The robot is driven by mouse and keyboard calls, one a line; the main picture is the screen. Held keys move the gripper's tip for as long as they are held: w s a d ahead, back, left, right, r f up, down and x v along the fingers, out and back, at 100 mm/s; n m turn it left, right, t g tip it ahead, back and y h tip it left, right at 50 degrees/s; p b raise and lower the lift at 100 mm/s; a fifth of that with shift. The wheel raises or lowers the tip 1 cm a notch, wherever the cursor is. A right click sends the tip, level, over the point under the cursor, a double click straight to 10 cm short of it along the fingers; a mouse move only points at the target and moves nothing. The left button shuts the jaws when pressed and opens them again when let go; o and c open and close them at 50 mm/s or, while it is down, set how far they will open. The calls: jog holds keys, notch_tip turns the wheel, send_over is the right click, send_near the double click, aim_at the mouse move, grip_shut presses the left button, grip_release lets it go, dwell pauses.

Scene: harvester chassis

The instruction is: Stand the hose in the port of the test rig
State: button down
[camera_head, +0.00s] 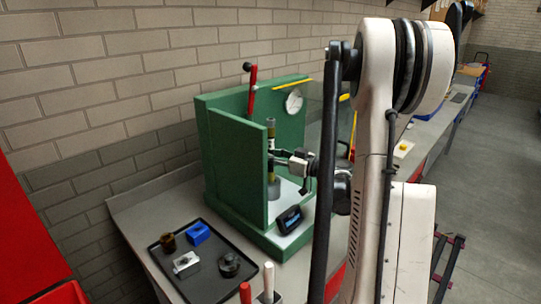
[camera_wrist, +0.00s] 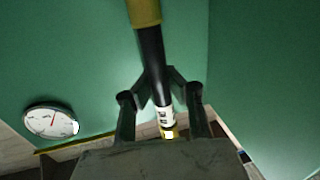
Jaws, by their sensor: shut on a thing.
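The hose (camera_head: 271,141) is a slim black tube with yellow ends, and it stands about upright inside the green test rig (camera_head: 234,165). My gripper (camera_head: 274,160) reaches in from the right and is shut around the hose. In the wrist view the hose (camera_wrist: 150,55) runs between the two fingertips (camera_wrist: 158,80), with a yellow end at the top and a white label near the other end. A grey upright cylinder (camera_head: 274,190), perhaps the port, stands under the hose on the rig's pale floor. I cannot tell whether the hose's lower end is inside it.
The rig carries a red lever (camera_head: 251,90), a round gauge (camera_head: 294,101) and a small display (camera_head: 289,219). The rig's green side wall is close left of the hose. A dark tray (camera_head: 205,262) with several small parts lies in front of the rig.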

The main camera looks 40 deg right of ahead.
aim_at(271, 171)
jog(key=shift+f+b, duration=1.6)
jog(key=shift+f, duration=0.15)
jog(key=c, duration=1.7)
grip_release()
jog(key=shift+c, duration=0.2)
jog(key=v, duration=1.2)
jog(key=shift+r, duration=0.1)
